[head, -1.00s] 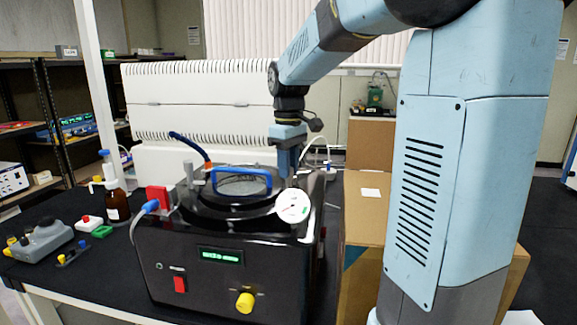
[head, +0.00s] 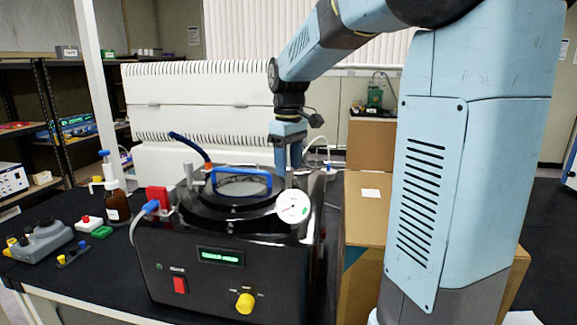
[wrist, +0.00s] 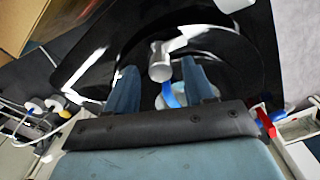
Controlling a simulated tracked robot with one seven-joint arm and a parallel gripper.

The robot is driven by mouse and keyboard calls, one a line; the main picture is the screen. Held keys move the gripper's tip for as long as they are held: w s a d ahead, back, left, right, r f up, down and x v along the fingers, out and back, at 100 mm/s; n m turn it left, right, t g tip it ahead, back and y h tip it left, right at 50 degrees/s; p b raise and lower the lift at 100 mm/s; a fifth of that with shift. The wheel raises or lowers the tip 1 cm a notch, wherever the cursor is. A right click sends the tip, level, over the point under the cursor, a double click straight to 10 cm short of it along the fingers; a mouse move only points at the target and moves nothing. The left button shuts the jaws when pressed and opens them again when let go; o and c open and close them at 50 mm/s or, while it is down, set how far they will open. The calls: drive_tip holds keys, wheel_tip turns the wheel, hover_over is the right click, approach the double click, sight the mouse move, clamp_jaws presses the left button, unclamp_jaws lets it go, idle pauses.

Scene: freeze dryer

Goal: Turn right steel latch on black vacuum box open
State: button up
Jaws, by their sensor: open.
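The black vacuum box (head: 215,278) stands on the bench in the head view, with a round lid and a blue lid handle (head: 241,182) on top. My gripper (head: 289,165) points down over the right side of its top, fingers apart. In the wrist view, the right steel latch (wrist: 160,62) is a rounded metal piece between and just beyond the fingertips of my gripper (wrist: 157,68). Whether a finger touches it, I cannot tell. In the head view I cannot make that latch out behind the fingers. Another steel latch (head: 188,174) stands at the lid's left.
A white dial gauge (head: 293,206) sits at the box's front right, close to my gripper. A red block (head: 157,197) and hose are at its left. A cardboard box (head: 361,215) stands to the right. A white ribbed unit (head: 205,105) stands behind.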

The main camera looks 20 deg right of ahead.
wheel_tip(320, 180, up, 13)
idle(0.4)
drive_tip(key=shift+f, duration=0.1)
drive_tip(key=s+f+m+t, duration=0.2)
drive_tip(key=s+f, duration=0.5)
drive_tip(key=s, duration=0.4)
drive_tip(key=s+f+m+t, duration=0.3)
drive_tip(key=s+f, duration=0.4)
drive_tip(key=s, duration=0.4)
drive_tip(key=shift+a+f+m+t, duration=0.15)
drive_tip(key=shift+m+t, duration=0.15)
drive_tip(key=shift+m, duration=0.6)
drive_tip(key=shift+s, duration=0.1)
drive_tip(key=shift+c, duration=0.4)
